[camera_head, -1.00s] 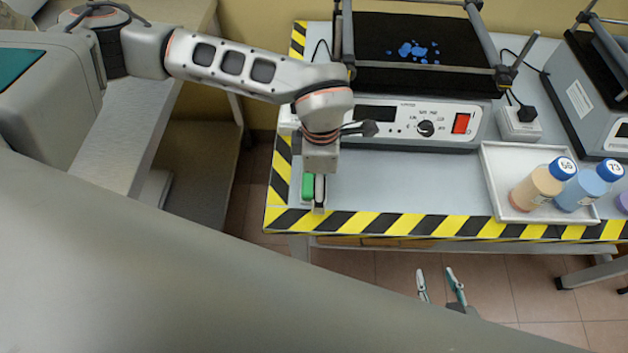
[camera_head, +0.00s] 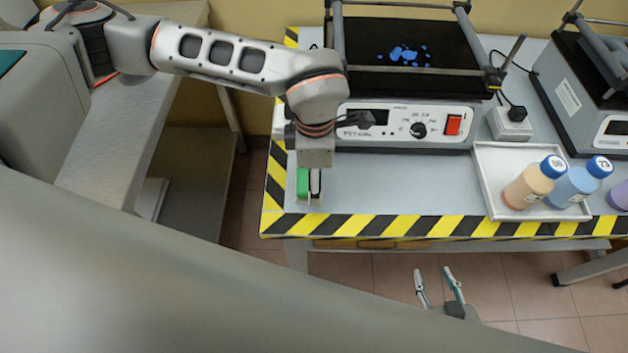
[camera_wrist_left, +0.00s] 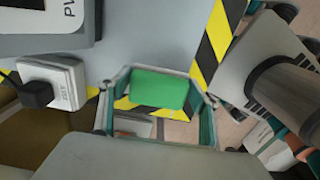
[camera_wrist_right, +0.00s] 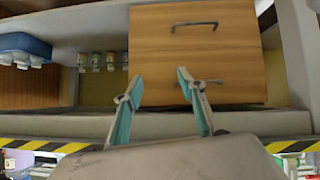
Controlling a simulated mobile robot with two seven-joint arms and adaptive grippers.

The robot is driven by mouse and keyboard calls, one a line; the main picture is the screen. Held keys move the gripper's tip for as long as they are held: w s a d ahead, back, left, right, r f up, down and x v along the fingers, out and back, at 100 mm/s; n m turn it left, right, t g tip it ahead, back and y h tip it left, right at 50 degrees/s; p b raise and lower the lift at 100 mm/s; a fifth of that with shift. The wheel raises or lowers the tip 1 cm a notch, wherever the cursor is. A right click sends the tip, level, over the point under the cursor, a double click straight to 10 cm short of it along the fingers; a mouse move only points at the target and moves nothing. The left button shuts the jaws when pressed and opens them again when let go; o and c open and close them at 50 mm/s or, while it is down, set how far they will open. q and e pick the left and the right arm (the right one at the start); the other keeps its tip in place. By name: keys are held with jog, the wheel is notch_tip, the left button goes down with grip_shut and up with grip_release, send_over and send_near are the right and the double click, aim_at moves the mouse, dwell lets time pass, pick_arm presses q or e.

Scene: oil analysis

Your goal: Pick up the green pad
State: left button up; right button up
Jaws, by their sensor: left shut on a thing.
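The green pad (camera_head: 302,183) is at the front left corner of the table in the head view, below my left wrist. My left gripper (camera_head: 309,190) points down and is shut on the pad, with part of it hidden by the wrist. In the left wrist view the pad (camera_wrist_left: 158,88) lies between the two fingers of the left gripper (camera_wrist_left: 158,96). I cannot tell how far the pad is above the tabletop. My right gripper (camera_head: 433,270) is open and empty in front of the table, and its two spread fingers (camera_wrist_right: 160,78) show in the right wrist view.
A shaker device (camera_head: 405,125) stands behind the left gripper. A white tray (camera_head: 485,180) with bottles is at right, and a white power socket (camera_head: 510,123) is behind it. Yellow-black tape (camera_head: 400,226) marks the table edge. A wooden drawer unit (camera_wrist_right: 195,55) faces the right gripper.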

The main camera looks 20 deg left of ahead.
pick_arm(q)
notch_tip(320, 180, up, 17)
jog(key=p, duration=0.1)
jog(key=o, duration=0.5)
jog(key=c, duration=0.4)
